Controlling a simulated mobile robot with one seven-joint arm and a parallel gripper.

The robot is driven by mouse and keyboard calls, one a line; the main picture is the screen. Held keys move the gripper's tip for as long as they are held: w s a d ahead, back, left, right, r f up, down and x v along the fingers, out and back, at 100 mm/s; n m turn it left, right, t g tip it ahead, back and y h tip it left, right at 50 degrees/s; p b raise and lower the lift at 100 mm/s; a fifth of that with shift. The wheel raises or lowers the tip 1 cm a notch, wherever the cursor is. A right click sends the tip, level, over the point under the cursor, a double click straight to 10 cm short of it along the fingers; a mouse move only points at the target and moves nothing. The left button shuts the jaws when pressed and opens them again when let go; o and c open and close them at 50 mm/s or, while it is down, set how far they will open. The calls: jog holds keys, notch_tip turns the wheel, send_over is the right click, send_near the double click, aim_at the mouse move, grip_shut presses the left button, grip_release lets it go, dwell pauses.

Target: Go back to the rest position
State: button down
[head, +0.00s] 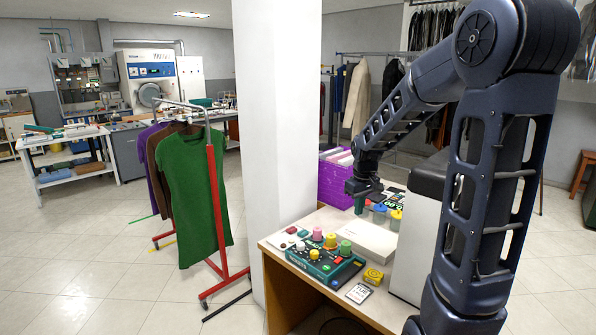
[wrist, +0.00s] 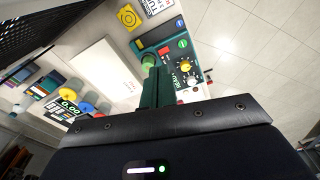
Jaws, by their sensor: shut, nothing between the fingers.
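My gripper (head: 360,209) hangs at the end of my arm, pointing down above the desk's far side. It is shut and empty, with its teal fingers together. In the wrist view the closed fingers (wrist: 157,88) show at the middle, beyond the dark bar of the gripper body. The fingers look clear of the flat white box (head: 358,239) on the desk, which also shows in the wrist view (wrist: 98,75). My arm is bent, with its elbow high at the right of the head view.
The desk (head: 290,278) holds a teal control box (head: 322,264) with coloured knobs, a yellow block (head: 373,277), a card (head: 358,293) and coloured cups (head: 379,213). A purple crate (head: 334,186) and white pillar (head: 276,120) stand behind. A red garment rack (head: 214,190) stands left; open floor surrounds it.

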jog(key=s+d+r+m+t, duration=0.1)
jog(key=s+d+r+m, duration=0.1)
jog(key=s, duration=0.5)
jog(key=s+d+r+m+t, duration=0.1)
jog(key=s+d+r+m, duration=0.1)
jog(key=s, duration=0.5)
jog(key=s+d+r+m+t, duration=0.1)
jog(key=s+d+r+m, duration=0.1)
jog(key=s+r, duration=0.4)
jog(key=shift+s+d+t, duration=0.4)
jog(key=shift+s+d, duration=0.4)
jog(key=shift+s, duration=0.1)
